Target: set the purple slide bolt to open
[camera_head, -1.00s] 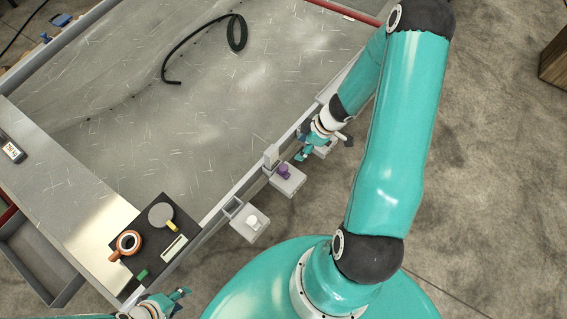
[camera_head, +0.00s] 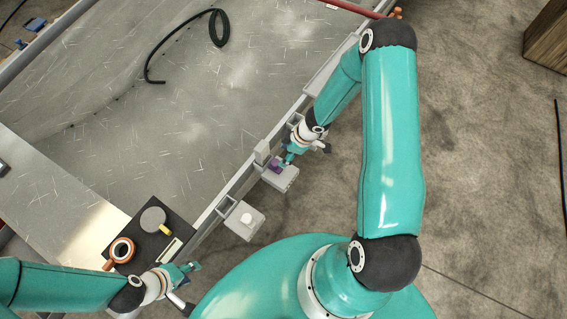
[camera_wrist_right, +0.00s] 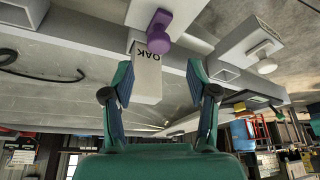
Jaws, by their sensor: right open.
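The purple slide bolt (camera_head: 275,168) sits on a light grey block on the side rail in the head view, partly hidden by my right gripper (camera_head: 287,161). In the right wrist view the purple knob (camera_wrist_right: 159,32) shows at the top, beside a pale block (camera_wrist_right: 147,75) marked "OAK". My right gripper (camera_wrist_right: 160,82) is open there, with its fingers apart and nothing between them touching the knob; the knob lies just beyond the fingertips. My left gripper (camera_head: 192,268) is at the lower left, near the dark tray, and its jaw opening is unclear.
A second block with a white knob (camera_head: 247,218) is on the rail, nearer my base. A dark tray (camera_head: 178,228) holds an orange-rimmed mug (camera_head: 121,250) and a grey-topped yellow-handled mug (camera_head: 153,218). A black hose (camera_head: 153,50) lies on the wide metal surface.

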